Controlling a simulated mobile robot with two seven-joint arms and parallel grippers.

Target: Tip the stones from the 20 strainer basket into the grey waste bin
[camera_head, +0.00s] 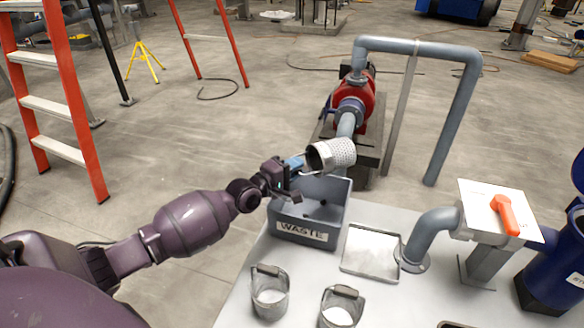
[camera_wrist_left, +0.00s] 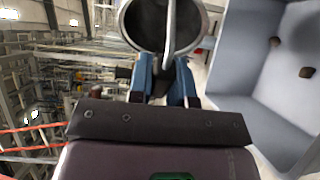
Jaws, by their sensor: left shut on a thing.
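A perforated metal strainer basket (camera_head: 338,153) is held tilted on its side above the grey waste bin (camera_head: 285,217), its open end facing left toward my gripper. My left gripper (camera_head: 295,165) is shut on the basket's handle. In the left wrist view the basket (camera_wrist_left: 160,30) shows its round mouth and dark inside; I cannot make out stones in it. No number is readable on it. The bin also shows in the left wrist view (camera_wrist_left: 232,75), with dark stones (camera_wrist_left: 306,72) on its floor. My right gripper is not in view.
Two other baskets, left (camera_head: 270,298) and right (camera_head: 342,308), stand upright on the light table (camera_head: 235,312). A shallow metal tray (camera_head: 370,250) lies right of the bin. A grey pipe (camera_head: 430,235) and an orange valve handle (camera_head: 505,214) stand farther right. A red pump (camera_head: 352,105) is behind.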

